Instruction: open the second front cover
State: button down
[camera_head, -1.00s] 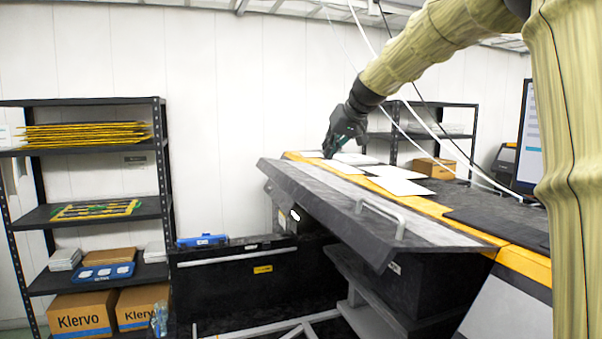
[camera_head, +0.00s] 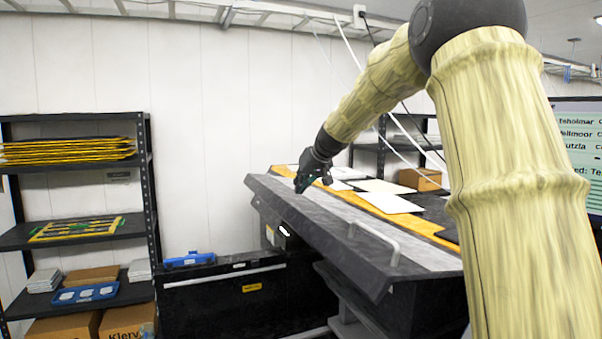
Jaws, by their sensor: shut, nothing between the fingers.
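A grey front cover (camera_head: 345,237) with a bar handle (camera_head: 374,240) is raised and sticks out along the machine's front edge. A second, black front panel (camera_head: 222,298) with a small yellow label stands lower and to the left, below the raised cover's far end. My gripper (camera_head: 299,188) is shut and empty. It hangs above the far end of the raised cover; I cannot tell whether it touches it. My arm comes down from the upper right and hides part of the machine's right side.
A black shelf unit (camera_head: 150,190) with yellow frames and boxes stands at the left. A blue object (camera_head: 190,259) lies on top of the black panel. White sheets (camera_head: 390,202) lie on the machine top. A monitor (camera_head: 580,150) is at the right. White cables hang behind my arm.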

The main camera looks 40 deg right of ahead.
aim_at(292, 205)
jog(key=f, duration=0.2)
jog(key=f+p, duration=0.1)
jog(key=f, duration=0.1)
jog(key=shift+w+a+f, duration=0.1)
jog(key=shift+w+a, duration=0.15)
jog(key=shift+s+a, duration=0.1)
jog(key=shift+a, duration=0.1)
jog(key=shift+d, duration=0.1)
